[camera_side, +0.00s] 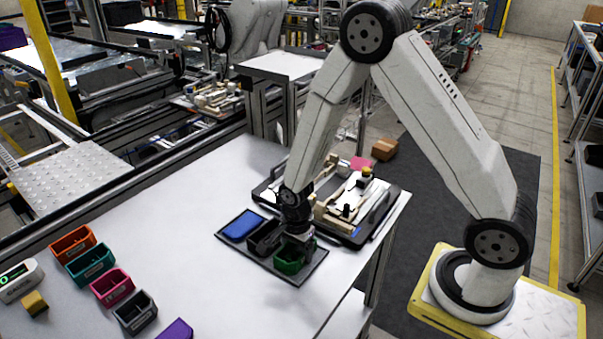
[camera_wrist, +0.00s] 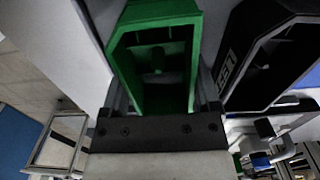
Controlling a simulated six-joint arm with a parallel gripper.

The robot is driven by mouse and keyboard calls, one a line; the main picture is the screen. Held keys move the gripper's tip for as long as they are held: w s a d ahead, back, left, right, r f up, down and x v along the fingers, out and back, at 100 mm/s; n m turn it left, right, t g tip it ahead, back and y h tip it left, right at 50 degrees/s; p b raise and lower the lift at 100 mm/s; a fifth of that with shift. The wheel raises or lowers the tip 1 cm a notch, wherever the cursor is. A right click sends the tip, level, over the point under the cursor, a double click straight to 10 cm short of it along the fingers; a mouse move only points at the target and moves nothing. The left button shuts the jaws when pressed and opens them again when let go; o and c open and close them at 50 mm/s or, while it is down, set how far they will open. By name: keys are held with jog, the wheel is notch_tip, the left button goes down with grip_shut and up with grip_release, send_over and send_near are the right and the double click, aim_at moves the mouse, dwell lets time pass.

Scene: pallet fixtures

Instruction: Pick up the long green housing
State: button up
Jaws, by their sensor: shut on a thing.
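The long green housing (camera_side: 289,260) is at the right front of a dark flat tray (camera_side: 311,273) near the table's edge. In the wrist view the green housing (camera_wrist: 155,60) fills the upper middle, its open hollow facing the camera. My gripper (camera_side: 296,238) is over it, and in the wrist view my gripper's fingers (camera_wrist: 158,100) stand on both sides of its walls, shut on it. I cannot tell whether the housing is lifted clear of the tray.
A black housing (camera_side: 264,237) stands close beside the green one, also in the wrist view (camera_wrist: 270,55). A blue piece (camera_side: 242,226) lies at the tray's left. Behind is a fixture pallet (camera_side: 379,212) with handles. Coloured bins, one being orange (camera_side: 73,244), stand at left. The table's middle is clear.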

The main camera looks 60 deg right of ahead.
aim_at(298, 255)
jog(key=shift+r, duration=0.15)
notch_tip(298, 255, up, 10)
dwell(0.9)
jog(key=shift+d, duration=0.15)
dwell(0.4)
jog(key=s+d+r, duration=0.1)
jog(key=d+r, duration=0.1)
jog(key=d, duration=1.9)
jog(key=shift+s+d+r, duration=0.15)
jog(key=shift+s+r, duration=0.05)
jog(key=shift+r, duration=0.15)
jog(key=shift+f, duration=0.1)
jog(key=shift+f, duration=3.7)
jog(key=shift+f, duration=0.8)
